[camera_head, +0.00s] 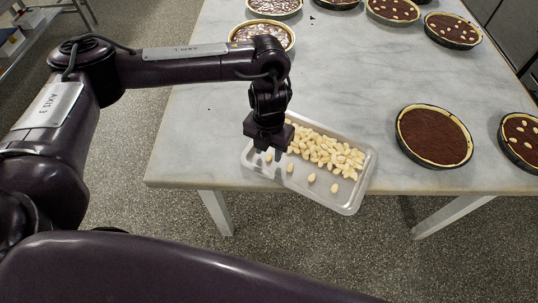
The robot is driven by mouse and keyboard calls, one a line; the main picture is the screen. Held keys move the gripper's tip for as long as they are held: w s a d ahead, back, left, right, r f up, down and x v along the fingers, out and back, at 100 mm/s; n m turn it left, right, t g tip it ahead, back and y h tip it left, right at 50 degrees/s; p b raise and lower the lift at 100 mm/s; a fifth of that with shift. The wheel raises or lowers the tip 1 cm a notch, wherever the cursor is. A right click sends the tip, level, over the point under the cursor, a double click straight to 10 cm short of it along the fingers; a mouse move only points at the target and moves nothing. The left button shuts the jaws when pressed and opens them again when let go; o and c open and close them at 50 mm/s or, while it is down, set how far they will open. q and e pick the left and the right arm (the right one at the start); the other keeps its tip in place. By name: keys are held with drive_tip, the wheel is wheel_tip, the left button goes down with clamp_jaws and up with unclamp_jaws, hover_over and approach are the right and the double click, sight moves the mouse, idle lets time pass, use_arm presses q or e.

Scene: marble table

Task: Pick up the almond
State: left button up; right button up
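Many pale almonds (322,150) lie heaped in a clear shallow tray (348,204) at the table's front edge. Several loose almonds lie apart from the heap along the tray's near side, such as one almond (311,178) and another almond (334,188). My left gripper (262,150) points down over the tray's left end, close to a loose almond (268,157). Its fingers are small and dark, and I cannot tell whether they are open or hold anything. My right gripper is not in view.
A plain chocolate tart (434,136) stands on the marble table (330,75) right of the tray. An almond-topped tart (522,140) is at the far right. More tarts line the back. The table's middle is clear. The tray overhangs the front edge.

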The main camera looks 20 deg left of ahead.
use_arm(q)
drive_tip(key=shift+f, duration=0.55)
drive_tip(key=c, duration=0.8)
clamp_jaws()
